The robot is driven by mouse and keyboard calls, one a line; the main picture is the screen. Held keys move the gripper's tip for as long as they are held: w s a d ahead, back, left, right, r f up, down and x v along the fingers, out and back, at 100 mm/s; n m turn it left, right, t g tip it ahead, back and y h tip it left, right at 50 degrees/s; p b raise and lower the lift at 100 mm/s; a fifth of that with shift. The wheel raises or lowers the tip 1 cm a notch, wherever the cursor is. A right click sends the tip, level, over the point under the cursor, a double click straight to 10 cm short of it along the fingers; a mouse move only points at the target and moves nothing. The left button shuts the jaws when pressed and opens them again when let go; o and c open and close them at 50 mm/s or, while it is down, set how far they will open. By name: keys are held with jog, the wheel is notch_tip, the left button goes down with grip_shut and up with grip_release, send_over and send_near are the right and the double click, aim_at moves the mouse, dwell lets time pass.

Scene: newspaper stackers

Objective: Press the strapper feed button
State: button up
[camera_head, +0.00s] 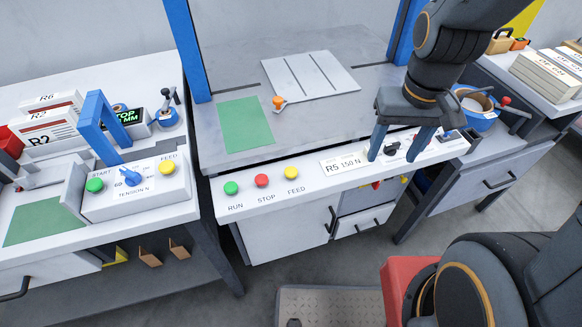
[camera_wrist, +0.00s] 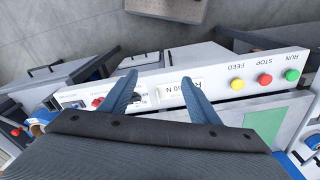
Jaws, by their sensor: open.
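Two FEED buttons show, both yellow; I cannot tell from labels which machine is the strapper. One FEED button (camera_head: 292,173) is on the front panel of the middle bench, right of a red STOP button (camera_head: 262,180) and a green RUN button (camera_head: 231,188). This FEED button also shows in the wrist view (camera_wrist: 237,84), upside down. The other FEED button (camera_head: 167,167) is on the left bench's box, beyond a blue TENSION dial (camera_head: 130,178). My gripper (camera_head: 395,156) is open and empty over the right part of the middle panel; its fingers show in the wrist view (camera_wrist: 150,76).
A white sign reading R5 150 N (camera_head: 345,163) lies left of my gripper. Small dark controls sit by my fingers. Blue posts (camera_head: 187,50) rise from the middle bench. A blue arch (camera_head: 97,120) stands on the left bench. A blue tape roll (camera_head: 475,105) is at right.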

grip_shut()
dwell(0.3)
dwell(1.5)
